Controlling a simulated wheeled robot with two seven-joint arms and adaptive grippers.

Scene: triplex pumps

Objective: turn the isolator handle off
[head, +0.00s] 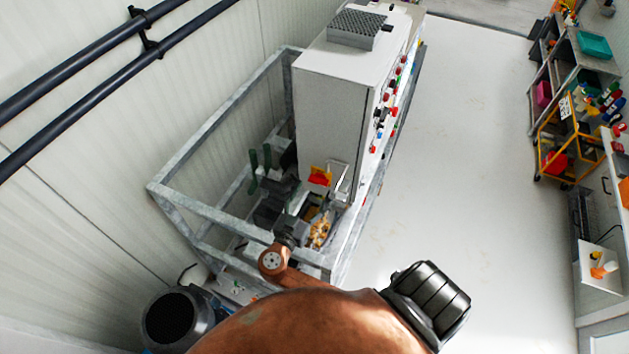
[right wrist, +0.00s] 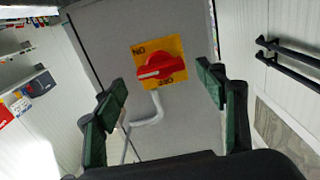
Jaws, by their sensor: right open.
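The isolator handle (head: 320,177) is a red rotary knob on a yellow plate on the end face of the grey cabinet (head: 330,125). In the right wrist view the handle (right wrist: 160,68) is near the middle, its bar lying roughly level across the plate. The plate's lettering looks upside down, with ON at upper left and OFF at lower right. My right gripper (head: 261,159) is to the left of the handle in the head view. In the right wrist view its green-padded fingers (right wrist: 162,84) are wide apart and empty, either side of the handle and not touching it. My left gripper is not in view.
A galvanised frame (head: 185,205) surrounds the cabinet and the pump parts. A bent grey pipe or bar (right wrist: 150,112) shows below the handle in the wrist view. A pale wall with black pipes (head: 110,70) stands left. Clear floor (head: 460,150) lies right, beyond it an orange trolley (head: 560,150).

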